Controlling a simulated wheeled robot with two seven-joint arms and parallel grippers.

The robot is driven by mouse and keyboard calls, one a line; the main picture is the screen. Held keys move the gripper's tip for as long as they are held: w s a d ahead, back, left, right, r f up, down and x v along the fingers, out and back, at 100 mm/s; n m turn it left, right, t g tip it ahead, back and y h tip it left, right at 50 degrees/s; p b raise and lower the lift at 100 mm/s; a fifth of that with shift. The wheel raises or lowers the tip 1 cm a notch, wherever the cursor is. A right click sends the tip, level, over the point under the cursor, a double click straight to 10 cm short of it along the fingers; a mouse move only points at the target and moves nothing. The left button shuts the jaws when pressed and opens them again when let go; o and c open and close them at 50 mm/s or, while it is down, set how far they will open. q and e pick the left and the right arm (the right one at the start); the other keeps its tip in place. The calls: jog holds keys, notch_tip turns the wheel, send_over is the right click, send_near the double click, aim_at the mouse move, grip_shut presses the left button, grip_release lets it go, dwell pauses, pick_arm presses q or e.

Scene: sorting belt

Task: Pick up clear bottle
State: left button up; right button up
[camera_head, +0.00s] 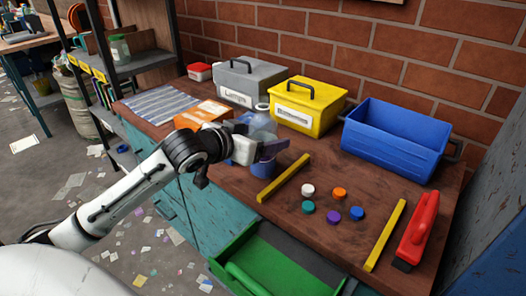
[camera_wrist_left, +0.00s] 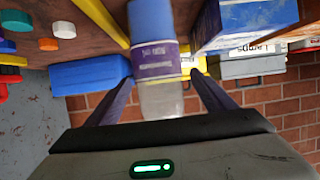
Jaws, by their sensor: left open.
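The clear bottle (camera_head: 262,122) stands on the wooden worktop in front of the yellow toolbox in the head view. Its upper part is see-through; my gripper hides much of its middle. In the left wrist view the bottle (camera_wrist_left: 162,98) appears upside down, with a purple label and a blue lower part. My left gripper (camera_head: 259,147) reaches in from the left at the bottle's side. In the left wrist view the fingers of my left gripper (camera_wrist_left: 163,82) are spread, one on each side of the bottle. My right gripper does not show.
Behind the bottle stand a grey toolbox (camera_head: 250,82) and a yellow toolbox (camera_head: 308,108). An orange box (camera_head: 203,112) is left. A blue bin (camera_head: 394,140), several coloured caps, two yellow strips and a red-handled tool (camera_head: 418,228) lie right. A green drawer (camera_head: 282,262) is open at the front.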

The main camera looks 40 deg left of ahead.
pick_arm(q)
jog(key=shift+w, duration=0.25)
jog(key=c, duration=1.3)
jog(key=shift+c, duration=0.2)
